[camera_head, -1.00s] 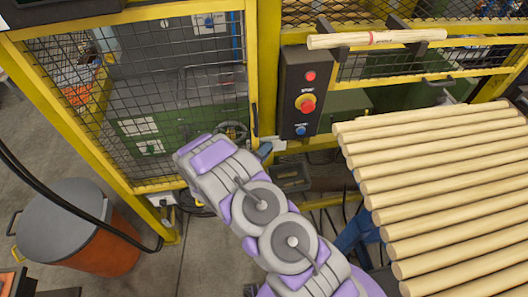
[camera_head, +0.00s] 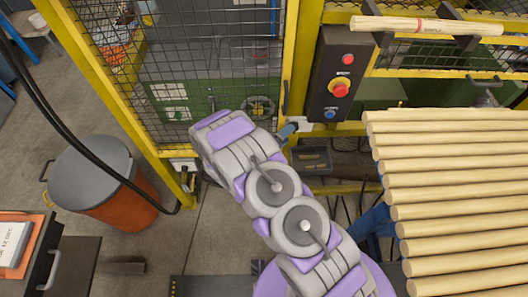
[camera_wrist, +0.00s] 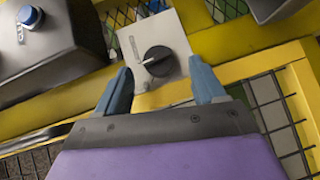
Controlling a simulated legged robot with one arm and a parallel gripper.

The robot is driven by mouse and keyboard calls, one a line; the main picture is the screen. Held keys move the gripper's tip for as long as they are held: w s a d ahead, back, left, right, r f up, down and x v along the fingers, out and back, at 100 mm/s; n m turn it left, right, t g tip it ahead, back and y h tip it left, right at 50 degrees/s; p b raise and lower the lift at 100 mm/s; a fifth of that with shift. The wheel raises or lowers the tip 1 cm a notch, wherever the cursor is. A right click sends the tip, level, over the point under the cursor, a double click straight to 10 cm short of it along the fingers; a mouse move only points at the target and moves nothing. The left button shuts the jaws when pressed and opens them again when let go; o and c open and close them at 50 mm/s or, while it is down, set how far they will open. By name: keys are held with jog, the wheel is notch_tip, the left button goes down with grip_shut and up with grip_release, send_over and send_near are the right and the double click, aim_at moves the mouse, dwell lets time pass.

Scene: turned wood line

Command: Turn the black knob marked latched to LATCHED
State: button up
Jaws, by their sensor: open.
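The black knob (camera_wrist: 158,60) is in the wrist view, on a light grey box (camera_wrist: 165,33) fixed to a yellow rail. A white mark on the knob points toward lower left. Small lettering on the box's left side is too small to read. My gripper (camera_wrist: 163,85) is open, with one blue finger on each side of the knob's lower part in the picture. I cannot tell whether the fingers touch the box. In the head view my gripper (camera_head: 288,130) is at the yellow post, and my arm hides most of it.
A black control box (camera_head: 337,75) with red and blue buttons stands just above; its blue button (camera_wrist: 31,16) shows in the wrist view. Mesh guard (camera_head: 180,60) is at left, wooden rods (camera_head: 450,190) at right. An orange bin (camera_head: 105,195) stands on the floor.

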jog(key=p+v, duration=0.1)
jog(key=v, duration=1.3)
jog(key=shift+a, duration=0.1)
jog(key=shift+c, duration=0.3)
